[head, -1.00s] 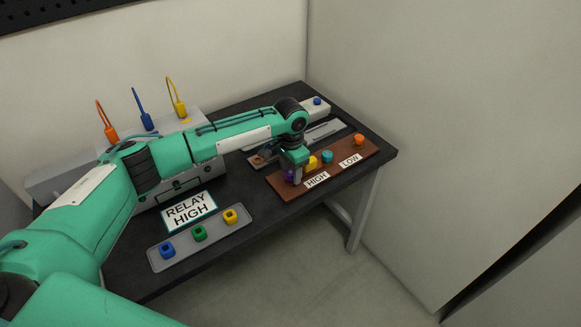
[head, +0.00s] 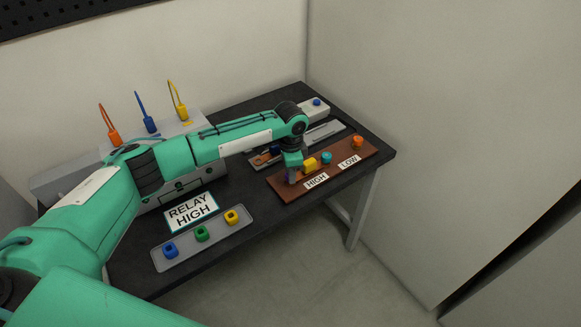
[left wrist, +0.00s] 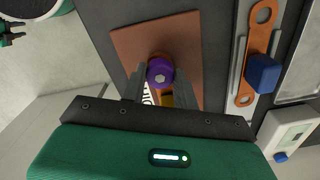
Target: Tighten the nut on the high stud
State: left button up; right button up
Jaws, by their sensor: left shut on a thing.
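A brown board (head: 290,193) with HIGH and LOW labels lies on the dark table. My left gripper (head: 290,180) points down at the board's near left end, beside the HIGH label (head: 316,180). In the left wrist view a purple nut (left wrist: 160,66) sits between the two grey fingers, which are shut on it. A pale hexagonal end shows in its middle. In the head view the gripper mostly hides this nut. A yellow block-like piece (head: 310,163), a teal nut (head: 326,158) and an orange nut (head: 358,142) stand farther along the board.
A grey tray with an orange wrench (left wrist: 258,42) and a blue block (left wrist: 263,74) lies just behind the board. A RELAY HIGH sign (head: 191,211) and a tray (head: 217,239) of blue, green and yellow pieces lie nearer. A green and dark shape, perhaps my right gripper, shows at the wrist view's corner.

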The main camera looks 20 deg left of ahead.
pick_arm(q)
jog(key=shift+m, duration=0.3)
jog(key=shift+m+p, duration=0.55)
jog(key=shift+m, duration=2.05)
jog(key=shift+p, duration=0.35)
jog(key=shift+m, duration=0.5)
jog(key=m, duration=0.4)
jog(key=shift+p, duration=0.35)
